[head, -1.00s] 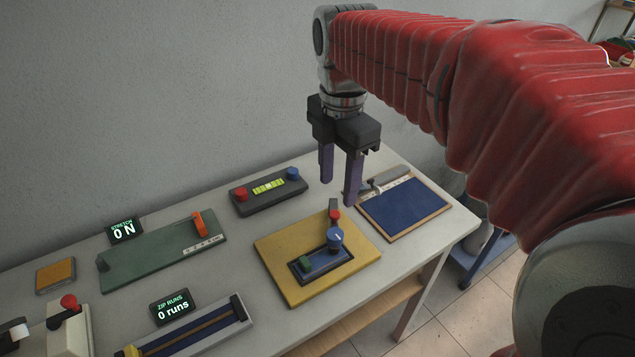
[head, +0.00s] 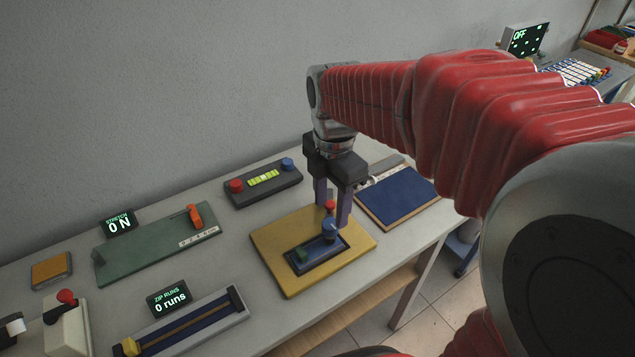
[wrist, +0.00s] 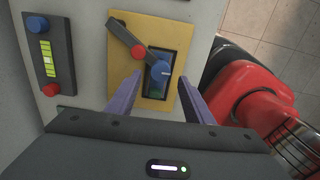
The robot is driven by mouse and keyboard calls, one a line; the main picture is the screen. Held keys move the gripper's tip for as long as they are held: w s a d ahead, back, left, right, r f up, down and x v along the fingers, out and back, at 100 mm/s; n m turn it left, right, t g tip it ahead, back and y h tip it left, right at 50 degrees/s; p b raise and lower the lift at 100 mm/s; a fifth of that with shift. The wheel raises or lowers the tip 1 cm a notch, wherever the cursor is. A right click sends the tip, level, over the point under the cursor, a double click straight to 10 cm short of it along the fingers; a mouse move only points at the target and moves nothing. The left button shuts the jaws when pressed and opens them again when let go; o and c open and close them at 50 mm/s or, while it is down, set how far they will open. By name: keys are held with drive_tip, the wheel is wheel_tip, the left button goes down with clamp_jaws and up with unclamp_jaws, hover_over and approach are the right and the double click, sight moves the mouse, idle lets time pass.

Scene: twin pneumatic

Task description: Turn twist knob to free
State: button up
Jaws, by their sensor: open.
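My gripper (head: 332,207) is open, fingers pointing down, low over the board. In the wrist view my gripper (wrist: 160,79) has one purple finger on each side of the knob, with gaps between. I cannot tell whether the fingertips are level with the knob.
A green part (head: 304,255) is on the same panel. A grey box with red and blue knobs (head: 263,183) stands behind, a blue mat (head: 398,196) to the right. The green stretch board (head: 158,240) and zip rail (head: 190,325) lie left. The table's front edge is close.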

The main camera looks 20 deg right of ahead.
sight(331, 223)
drive_tip(key=shift+f, duration=2.2)
drive_tip(key=shift+c, duration=0.6)
drive_tip(key=c, duration=0.9)
